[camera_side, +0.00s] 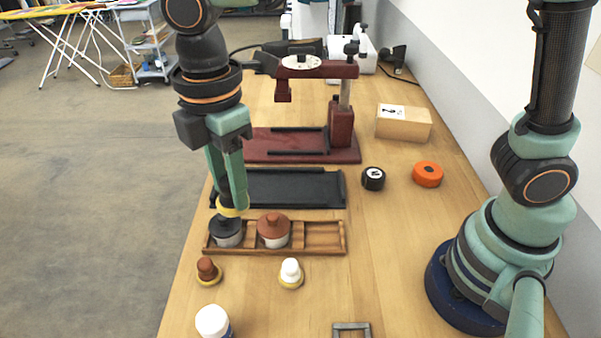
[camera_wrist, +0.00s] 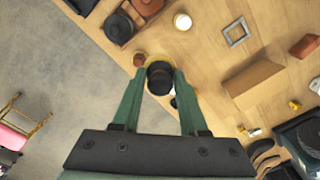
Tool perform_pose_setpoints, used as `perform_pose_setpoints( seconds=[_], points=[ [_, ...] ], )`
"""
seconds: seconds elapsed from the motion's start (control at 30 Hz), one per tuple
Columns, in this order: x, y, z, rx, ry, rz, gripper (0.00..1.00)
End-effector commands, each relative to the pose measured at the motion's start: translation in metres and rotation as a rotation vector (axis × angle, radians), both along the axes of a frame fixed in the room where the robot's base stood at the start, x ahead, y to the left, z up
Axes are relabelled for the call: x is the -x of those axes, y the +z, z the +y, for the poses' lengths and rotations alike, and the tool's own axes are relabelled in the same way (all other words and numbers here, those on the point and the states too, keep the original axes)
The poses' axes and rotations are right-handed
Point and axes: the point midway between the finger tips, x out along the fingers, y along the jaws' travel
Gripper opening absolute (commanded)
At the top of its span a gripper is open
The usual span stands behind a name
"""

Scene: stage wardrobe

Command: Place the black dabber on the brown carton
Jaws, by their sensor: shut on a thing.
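My gripper (camera_wrist: 160,88) is shut on the black dabber (camera_wrist: 160,77), a dark piece with a yellow rim. In the side view my gripper (camera_side: 232,198) points down, and the dabber's yellow disc (camera_side: 233,211) shows at the fingertips, in line with the black-lidded pot; its dark top is mostly hidden by the fingers. In the wrist view a brown box (camera_wrist: 255,83), apparently the brown carton, stands on the table to the right of the gripper, apart from it. I cannot find this box in the side view.
A wooden tray (camera_side: 323,250) holds a black-lidded pot (camera_side: 226,235) and a brown-lidded pot (camera_side: 273,232). A brown dabber (camera_side: 207,269), a white dabber (camera_side: 291,271), a white jar (camera_side: 212,321) and a metal frame (camera_side: 351,329) stand nearby. A tan labelled box (camera_side: 403,123) stands farther back.

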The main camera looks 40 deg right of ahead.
Motion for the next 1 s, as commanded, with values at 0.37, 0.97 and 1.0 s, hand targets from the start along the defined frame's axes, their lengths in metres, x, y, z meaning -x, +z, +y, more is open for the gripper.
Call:
perform_pose_setpoints(
  seconds=[0.37,0.97,1.0],
  points=[
    [-0.001,0.093,0.001,-0.003,0.0,-0.004,0.0],
    [-0.068,0.129,-0.07,0.0,-0.25,0.0,0.0],
    [-0.077,0.129,-0.083,0.0,-0.289,0.0,0.0]
  ],
)
